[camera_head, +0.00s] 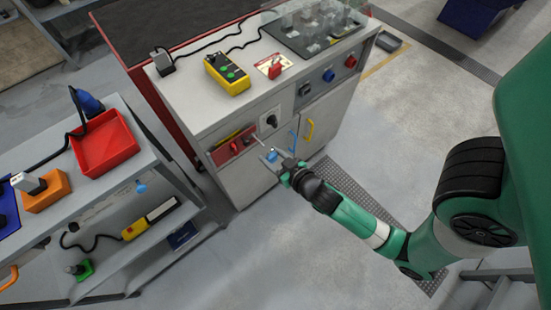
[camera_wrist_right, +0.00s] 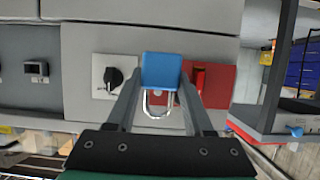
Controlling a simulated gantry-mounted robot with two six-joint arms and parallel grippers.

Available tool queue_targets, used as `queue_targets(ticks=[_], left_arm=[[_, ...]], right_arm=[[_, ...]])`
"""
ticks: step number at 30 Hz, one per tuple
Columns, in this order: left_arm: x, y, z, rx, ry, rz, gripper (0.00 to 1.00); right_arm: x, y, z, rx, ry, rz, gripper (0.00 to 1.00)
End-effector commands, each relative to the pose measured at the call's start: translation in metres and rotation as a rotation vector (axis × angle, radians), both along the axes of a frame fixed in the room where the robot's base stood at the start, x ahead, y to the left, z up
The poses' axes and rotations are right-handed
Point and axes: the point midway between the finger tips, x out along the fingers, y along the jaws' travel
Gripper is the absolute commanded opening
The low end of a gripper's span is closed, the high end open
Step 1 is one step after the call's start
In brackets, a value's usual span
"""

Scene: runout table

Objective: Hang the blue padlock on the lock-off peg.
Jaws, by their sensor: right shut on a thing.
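My right gripper (camera_head: 273,163) is in front of the cabinet's front face, with its fingers shut on the blue padlock (camera_head: 271,156). In the right wrist view the blue padlock (camera_wrist_right: 161,70) sits between the two fingers, its silver shackle (camera_wrist_right: 157,103) toward the bottom of the picture. Behind it is a red panel (camera_wrist_right: 216,84) with a red switch, partly hidden by a finger. In the head view the red panel (camera_head: 224,153) is left of the gripper; a thin pale rod (camera_head: 258,140), perhaps the lock-off peg, shows near its right end. The padlock appears apart from the panel. My left gripper is not in view.
A black rotary knob (camera_wrist_right: 113,77) on a white plate is beside the red panel. Blue (camera_head: 294,139) and yellow (camera_head: 309,131) handles stick out from the cabinet right of the gripper. A shelf unit with a red tray (camera_head: 104,148) stands at left. The floor below is clear.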

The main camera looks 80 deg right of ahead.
Motion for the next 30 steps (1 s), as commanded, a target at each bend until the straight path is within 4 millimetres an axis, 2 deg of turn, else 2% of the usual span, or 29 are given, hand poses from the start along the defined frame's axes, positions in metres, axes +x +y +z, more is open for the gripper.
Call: queue_targets(ticks=[18, 30], left_arm=[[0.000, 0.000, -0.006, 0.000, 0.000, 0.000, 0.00], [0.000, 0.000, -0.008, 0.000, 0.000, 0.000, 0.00]], right_arm=[[0.035, -0.025, -0.005, 0.000, -0.001, 0.000, 0.00], [0.045, -0.032, -0.013, -0.001, -0.001, -0.001, 0.00]])
